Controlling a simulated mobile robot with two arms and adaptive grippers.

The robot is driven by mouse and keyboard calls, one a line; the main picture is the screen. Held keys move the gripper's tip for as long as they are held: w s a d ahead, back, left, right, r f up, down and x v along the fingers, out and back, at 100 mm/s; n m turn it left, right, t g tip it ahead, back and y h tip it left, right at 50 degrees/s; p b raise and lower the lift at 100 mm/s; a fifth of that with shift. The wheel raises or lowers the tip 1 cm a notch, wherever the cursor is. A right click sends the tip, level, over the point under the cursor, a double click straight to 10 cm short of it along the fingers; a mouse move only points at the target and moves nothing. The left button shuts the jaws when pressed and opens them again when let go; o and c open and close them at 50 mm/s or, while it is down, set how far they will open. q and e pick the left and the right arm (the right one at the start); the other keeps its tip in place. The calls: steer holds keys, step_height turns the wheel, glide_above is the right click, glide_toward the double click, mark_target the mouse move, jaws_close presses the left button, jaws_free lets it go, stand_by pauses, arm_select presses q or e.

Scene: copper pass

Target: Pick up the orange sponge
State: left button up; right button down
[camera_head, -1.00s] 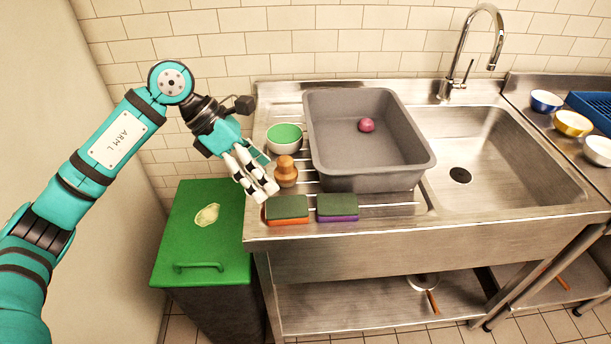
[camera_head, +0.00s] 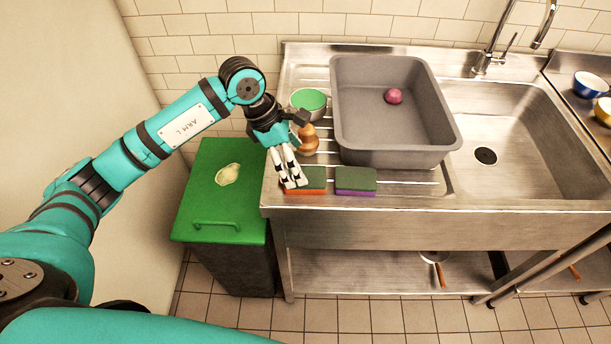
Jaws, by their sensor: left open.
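The orange sponge (camera_head: 308,191), with a dark green top layer, lies flat near the front left edge of the steel drainboard. My left gripper (camera_head: 291,181) is open, fingers pointing down, right at the left end of the sponge and covering part of it. I cannot tell whether the fingertips touch it. A purple sponge (camera_head: 356,188) with the same green top lies just to its right, with a small gap. My right gripper is not in view.
A wooden-brown brush or pot (camera_head: 309,140) stands just behind the gripper, with a green-filled bowl (camera_head: 308,101) behind it. A grey tub (camera_head: 390,158) holding a pink ball (camera_head: 393,96) is to the right. A green-lidded bin (camera_head: 212,199) stands left of the sink.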

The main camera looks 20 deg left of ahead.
arm_select(q)
steer(key=shift+d+f, duration=0.15)
steer(key=shift+f, duration=0.1)
steer(key=p+x, duration=0.2)
steer(key=x, duration=0.1)
steer(key=shift+s+d+f, duration=0.1)
steer(key=shift+s+f, duration=0.1)
steer(key=shift+f, duration=0.1)
steer(key=shift+w+d+f, duration=0.1)
steer(key=shift+d+f, duration=0.05)
steer(key=shift+f, duration=0.35)
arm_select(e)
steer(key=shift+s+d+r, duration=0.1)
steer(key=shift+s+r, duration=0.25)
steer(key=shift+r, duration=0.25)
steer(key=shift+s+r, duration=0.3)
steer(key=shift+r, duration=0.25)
arm_select(q)
steer(key=shift+f+b, duration=0.25)
steer(key=shift+b, duration=0.1)
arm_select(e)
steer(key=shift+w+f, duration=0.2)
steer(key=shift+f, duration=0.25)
arm_select(q)
steer(key=shift+c, duration=0.4)
steer(key=c, duration=0.7)
